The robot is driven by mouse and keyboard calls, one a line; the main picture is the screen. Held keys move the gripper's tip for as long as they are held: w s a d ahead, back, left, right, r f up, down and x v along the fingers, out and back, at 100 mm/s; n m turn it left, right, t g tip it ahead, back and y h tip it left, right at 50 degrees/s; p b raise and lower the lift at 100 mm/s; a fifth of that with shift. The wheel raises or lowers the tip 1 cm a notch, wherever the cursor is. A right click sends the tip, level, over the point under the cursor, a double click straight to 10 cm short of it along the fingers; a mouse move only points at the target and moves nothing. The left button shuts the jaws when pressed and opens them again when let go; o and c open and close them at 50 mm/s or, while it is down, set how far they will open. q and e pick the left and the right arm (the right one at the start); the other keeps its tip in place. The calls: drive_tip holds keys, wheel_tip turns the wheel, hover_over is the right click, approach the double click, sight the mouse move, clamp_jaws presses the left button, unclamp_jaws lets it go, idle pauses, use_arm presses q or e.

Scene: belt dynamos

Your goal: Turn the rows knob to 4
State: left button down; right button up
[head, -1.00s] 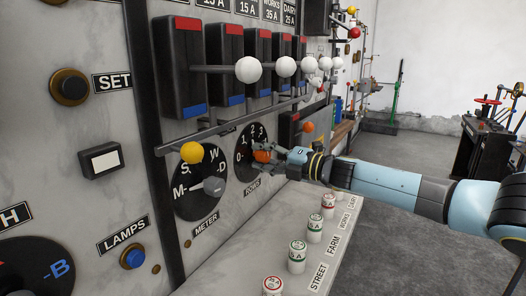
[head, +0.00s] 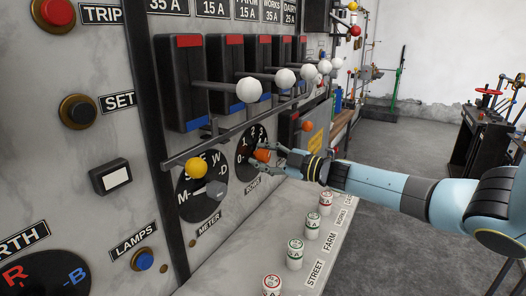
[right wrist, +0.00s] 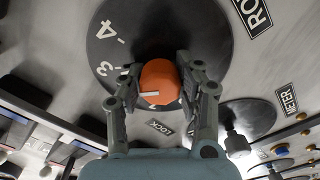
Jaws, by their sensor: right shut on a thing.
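The rows knob (head: 262,155) is orange with a white pointer line and sits on a black round dial (head: 246,168) marked with white numbers. My right gripper (head: 268,158) is shut on this knob, with one finger on each side. In the right wrist view the orange knob (right wrist: 158,76) lies between the two fingers, and its white line points left, a little below the 3. The 4 shows on the black dial (right wrist: 160,28), beyond the 3. Fingers hide part of the dial. My left gripper is out of view.
The meter dial (head: 203,207) with a grey knob is left of the rows dial. Several fuses (head: 295,254) stand on the ledge below.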

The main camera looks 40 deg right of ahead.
drive_tip(key=m+p, duration=0.2)
drive_tip(key=m, duration=0.2)
drive_tip(key=shift+m, duration=0.3)
drive_tip(key=shift+m+p, duration=0.65)
drive_tip(key=shift+m, duration=1.35)
drive_tip(key=shift+f, duration=0.15)
drive_tip(key=o, duration=1.2)
drive_tip(key=shift+c, duration=0.2)
drive_tip(key=shift+s+d, duration=0.1)
drive_tip(key=shift+s, duration=0.05)
drive_tip(key=v, duration=1.1)
drive_tip(key=shift+s, duration=0.35)
drive_tip(key=shift+d, duration=0.15)
